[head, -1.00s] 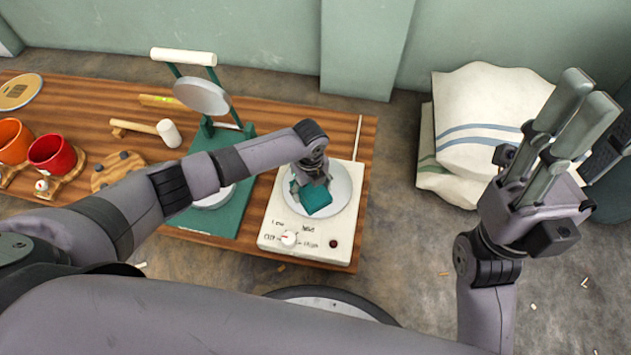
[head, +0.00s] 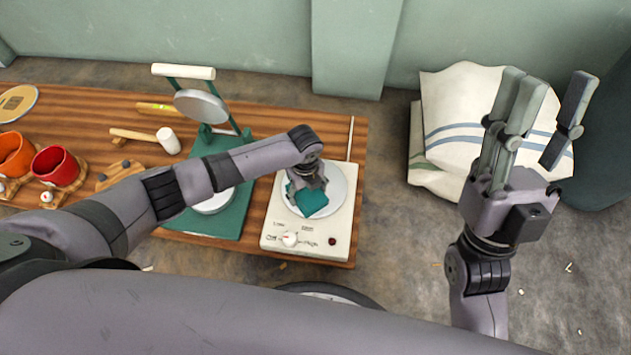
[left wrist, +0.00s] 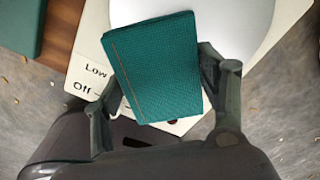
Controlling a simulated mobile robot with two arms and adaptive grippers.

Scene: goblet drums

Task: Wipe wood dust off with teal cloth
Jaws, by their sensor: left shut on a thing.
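The teal cloth (head: 309,201) is folded into a block. My left gripper (head: 306,184) is shut on it, over the round plate (head: 341,188) of the white hot plate unit (head: 270,229). In the left wrist view the cloth (left wrist: 155,65) sits between the two fingers, with the pale plate (left wrist: 235,25) behind it. I cannot tell whether the cloth touches the plate. No wood dust can be made out on the plate; part of it is hidden by the cloth and gripper. My right gripper (head: 545,120) is open and empty, raised at the right, away from the table.
A green press (head: 246,205) with a raised round lid stands just left of the unit. A mallet (head: 168,139), a red cup (head: 55,166) and an orange cup (head: 14,154) are further left on the wooden table (head: 80,110). White sacks (head: 460,105) lie on the floor at right.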

